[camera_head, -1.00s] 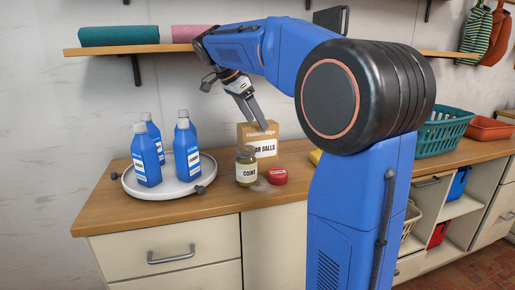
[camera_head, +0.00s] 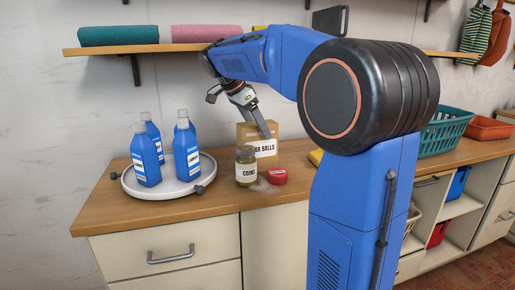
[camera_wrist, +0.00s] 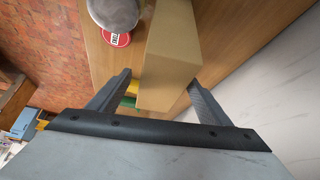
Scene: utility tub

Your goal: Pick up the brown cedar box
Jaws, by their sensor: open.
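The brown cedar box (camera_head: 266,148), labelled with a word ending in "AR BALLS", stands upright on the wooden counter (camera_head: 120,212), behind a jar. My gripper (camera_head: 262,127) points down at the top of the box. In the wrist view the box (camera_wrist: 172,50) reaches between the two spread fingers of my gripper (camera_wrist: 160,83), one on each side. I cannot tell whether either finger touches it. The jar hides the lower left of the box's front.
The glass jar (camera_head: 245,168) labelled COINS and a red tin (camera_head: 277,177) stand just in front of the box. Blue bottles (camera_head: 186,150) stand on a round white tray (camera_head: 170,187) to the left. A shelf (camera_head: 120,50) with rolled towels hangs above.

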